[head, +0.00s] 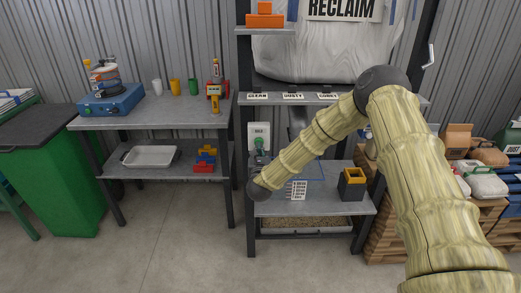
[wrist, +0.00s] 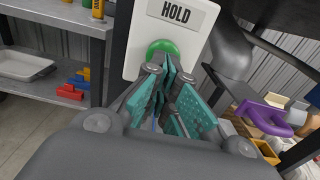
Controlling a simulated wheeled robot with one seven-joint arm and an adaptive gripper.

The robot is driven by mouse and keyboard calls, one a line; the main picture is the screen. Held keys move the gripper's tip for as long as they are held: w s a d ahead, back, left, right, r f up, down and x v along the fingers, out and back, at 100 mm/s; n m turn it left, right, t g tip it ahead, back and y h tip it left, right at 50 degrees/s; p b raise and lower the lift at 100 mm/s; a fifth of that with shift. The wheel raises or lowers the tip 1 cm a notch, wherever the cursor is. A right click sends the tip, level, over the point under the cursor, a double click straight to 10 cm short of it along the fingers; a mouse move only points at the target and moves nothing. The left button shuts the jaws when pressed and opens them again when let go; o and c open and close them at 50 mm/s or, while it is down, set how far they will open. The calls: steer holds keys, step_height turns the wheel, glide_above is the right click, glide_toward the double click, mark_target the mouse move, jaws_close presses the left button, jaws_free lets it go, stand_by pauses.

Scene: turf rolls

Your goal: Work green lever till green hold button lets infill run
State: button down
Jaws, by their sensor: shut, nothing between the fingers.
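The green hold button (wrist: 162,48) sits on a white panel (wrist: 145,62) labelled HOLD in the wrist view. The panel also shows in the head view, fixed to the shelf's left post (head: 258,130). My gripper (wrist: 167,75), with teal finger pads, is shut and empty. Its fingertips are just below and in front of the button, overlapping its lower edge in the picture; I cannot tell whether they touch it. In the head view my arm reaches across the shelf and the fingers are hard to make out. I cannot make out a green lever in either view.
A grey chute (wrist: 231,50) hangs right of the panel. A purple curved object (wrist: 296,122) is at the right. The shelf holds a black-and-yellow box (head: 352,184) and a printed card (head: 299,189). A workbench (head: 150,112) stands left, a green bin (head: 62,185) beyond it. Floor in front is clear.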

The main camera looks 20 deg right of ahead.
steer(key=shift+w, duration=0.1)
stand_by(0.3)
steer(key=shift+b+x, duration=1)
steer(key=shift+b, duration=0.55)
steer(key=shift+w+d+r, duration=0.1)
steer(key=shift+d+r, duration=0.05)
steer(key=shift+r, duration=0.25)
steer(key=b+v, duration=0.3)
steer(key=v, duration=1.1)
steer(key=shift+f+b, duration=0.3)
steer(key=shift+f, duration=0.05)
